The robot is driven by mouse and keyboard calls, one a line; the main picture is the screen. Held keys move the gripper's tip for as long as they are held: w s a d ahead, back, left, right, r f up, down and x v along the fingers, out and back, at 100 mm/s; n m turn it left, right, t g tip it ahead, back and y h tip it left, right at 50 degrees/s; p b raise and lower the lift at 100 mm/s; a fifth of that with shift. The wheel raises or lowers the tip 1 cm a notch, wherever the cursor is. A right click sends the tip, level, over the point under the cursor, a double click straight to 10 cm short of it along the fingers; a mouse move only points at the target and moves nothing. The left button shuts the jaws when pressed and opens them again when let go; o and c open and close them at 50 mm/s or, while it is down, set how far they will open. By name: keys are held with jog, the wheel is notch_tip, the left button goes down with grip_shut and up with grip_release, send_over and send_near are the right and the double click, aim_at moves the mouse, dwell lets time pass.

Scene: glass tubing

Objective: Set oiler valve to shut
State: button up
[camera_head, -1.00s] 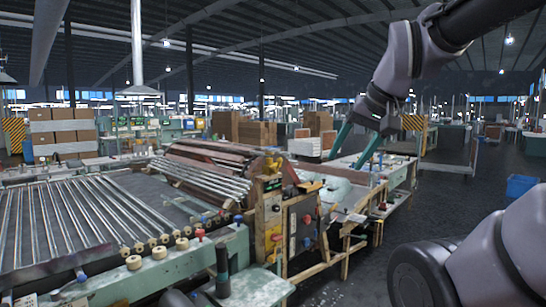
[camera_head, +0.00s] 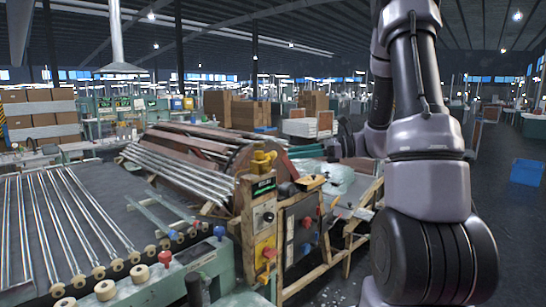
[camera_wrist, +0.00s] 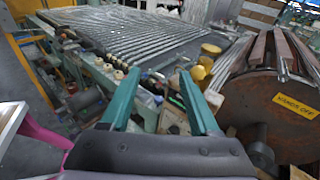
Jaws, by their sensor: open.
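A yellow fitting (camera_head: 262,160), perhaps the oiler valve, stands on top of the machine's upright control panel (camera_head: 262,208). In the wrist view a round yellow part (camera_wrist: 210,50) shows just beyond and right of my fingertips; I cannot tell for sure that it is the same fitting. The valve's setting cannot be read. My gripper (camera_wrist: 157,76) is open and empty, its two teal fingers apart. In the head view its teal fingers (camera_head: 308,151) point left toward the yellow fitting, partly hidden, and appear apart from it.
A brown drum (camera_wrist: 270,100) with a yellow "HANDS OFF" label is close on the right in the wrist view. A roller table with long glass tubes (camera_head: 60,215) lies left. Knobs and a yellow lever (camera_head: 268,252) are on the panel front.

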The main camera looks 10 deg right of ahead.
aim_at(273, 154)
jog(key=w+d+f+m+t, duration=0.3)
jog(key=w+d+m, duration=0.1)
jog(key=x, duration=1)
jog(key=shift+w+a+r, duration=0.25)
jog(key=shift+a+r, duration=0.1)
jog(key=shift+r, duration=0.05)
grip_shut()
